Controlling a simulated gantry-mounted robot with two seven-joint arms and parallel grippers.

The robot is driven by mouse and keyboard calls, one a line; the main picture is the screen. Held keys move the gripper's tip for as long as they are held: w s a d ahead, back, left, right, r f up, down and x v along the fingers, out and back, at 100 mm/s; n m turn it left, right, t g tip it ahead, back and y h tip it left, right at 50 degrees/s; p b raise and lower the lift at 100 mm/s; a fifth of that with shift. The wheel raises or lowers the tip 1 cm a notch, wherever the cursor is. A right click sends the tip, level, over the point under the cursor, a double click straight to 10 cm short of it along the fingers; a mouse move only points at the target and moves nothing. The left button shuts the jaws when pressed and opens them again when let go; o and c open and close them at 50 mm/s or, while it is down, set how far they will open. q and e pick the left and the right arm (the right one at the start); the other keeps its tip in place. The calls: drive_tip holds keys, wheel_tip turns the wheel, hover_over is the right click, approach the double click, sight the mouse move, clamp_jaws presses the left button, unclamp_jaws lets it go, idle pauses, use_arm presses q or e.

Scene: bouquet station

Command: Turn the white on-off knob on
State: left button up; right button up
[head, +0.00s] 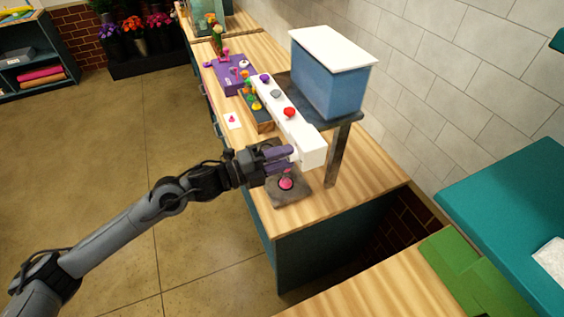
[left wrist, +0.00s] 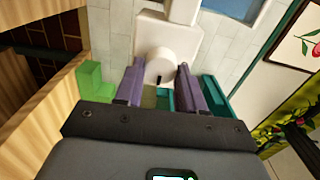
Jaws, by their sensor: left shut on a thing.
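The white on-off knob (left wrist: 158,62) shows in the left wrist view as a round white disc with a short dark mark near its lower edge. It sits on the near end of a long white housing (head: 315,152). My left gripper (head: 284,158) reaches in from the left in the head view, its purple fingers at that end face. In the left wrist view the fingers of the left gripper (left wrist: 159,76) are shut on the knob, one on each side. In the head view the fingers mostly hide the knob. My right gripper is in neither view.
A blue box with a white lid (head: 330,75) stands on a dark raised shelf behind the housing. Red, grey and purple knobs line the housing's top. A grey block with a pink knob (head: 286,184) lies below my gripper. Bare wooden counter (head: 360,185) is at the right.

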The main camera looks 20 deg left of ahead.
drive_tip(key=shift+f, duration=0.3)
use_arm(q)
drive_tip(key=o, duration=1)
use_arm(e)
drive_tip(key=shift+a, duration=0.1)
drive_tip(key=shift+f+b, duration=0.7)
drive_tip(key=shift+b, duration=0.15)
use_arm(q)
drive_tip(key=shift+v, duration=5.35)
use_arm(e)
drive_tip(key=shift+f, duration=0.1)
